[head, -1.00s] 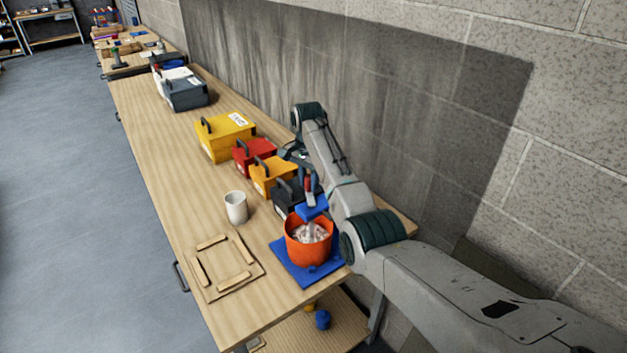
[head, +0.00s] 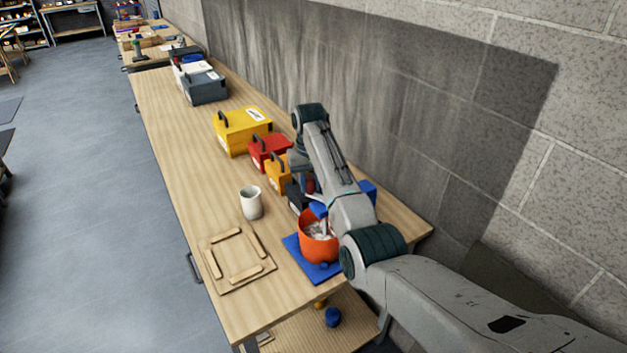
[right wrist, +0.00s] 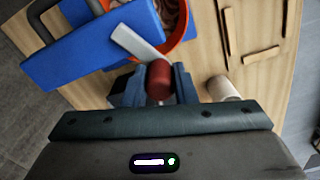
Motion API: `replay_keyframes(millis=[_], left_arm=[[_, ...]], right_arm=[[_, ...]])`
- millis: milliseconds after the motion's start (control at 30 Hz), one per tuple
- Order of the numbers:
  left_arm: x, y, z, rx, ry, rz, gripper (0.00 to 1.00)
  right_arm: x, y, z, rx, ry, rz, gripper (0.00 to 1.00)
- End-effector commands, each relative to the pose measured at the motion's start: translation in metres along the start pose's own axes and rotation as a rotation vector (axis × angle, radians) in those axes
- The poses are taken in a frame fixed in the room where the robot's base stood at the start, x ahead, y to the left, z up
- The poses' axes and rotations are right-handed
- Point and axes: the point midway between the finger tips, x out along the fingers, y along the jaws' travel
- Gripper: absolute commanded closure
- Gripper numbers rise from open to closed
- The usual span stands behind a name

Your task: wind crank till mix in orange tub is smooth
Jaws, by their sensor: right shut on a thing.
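The orange tub (head: 319,249) stands on a blue base (head: 325,273) near the table's front end; its rim also shows in the right wrist view (right wrist: 186,30). The mix inside (head: 318,230) looks pale and lumpy in the head view, with brownish streaks in the wrist view. A blue bar (right wrist: 90,50) crosses over the tub. A pale crank arm (right wrist: 137,42) leads to a red crank knob (right wrist: 158,76). My right gripper (right wrist: 155,84) is shut on this knob, one finger on each side. In the head view my right arm partly hides it. My left gripper is not in view.
A white cup (head: 251,203) and a wooden frame with loose strips (head: 237,259) sit left of the tub. Orange (head: 279,175), red (head: 268,151) and yellow (head: 243,132) boxes stand behind. The wall (head: 450,150) is close on the right.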

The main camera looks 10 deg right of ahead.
Motion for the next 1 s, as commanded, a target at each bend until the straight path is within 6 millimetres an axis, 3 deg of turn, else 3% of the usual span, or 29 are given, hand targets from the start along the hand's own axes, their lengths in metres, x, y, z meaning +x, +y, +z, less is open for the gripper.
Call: replay_keyframes(millis=[700,1000], left_arm=[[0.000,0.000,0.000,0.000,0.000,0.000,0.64],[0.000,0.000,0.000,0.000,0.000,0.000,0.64]], right_arm=[[0.001,-0.017,0.032,-0.674,-0.001,-0.003,0.98],[0.001,-0.017,0.043,-0.887,-0.001,-0.003,0.98]])
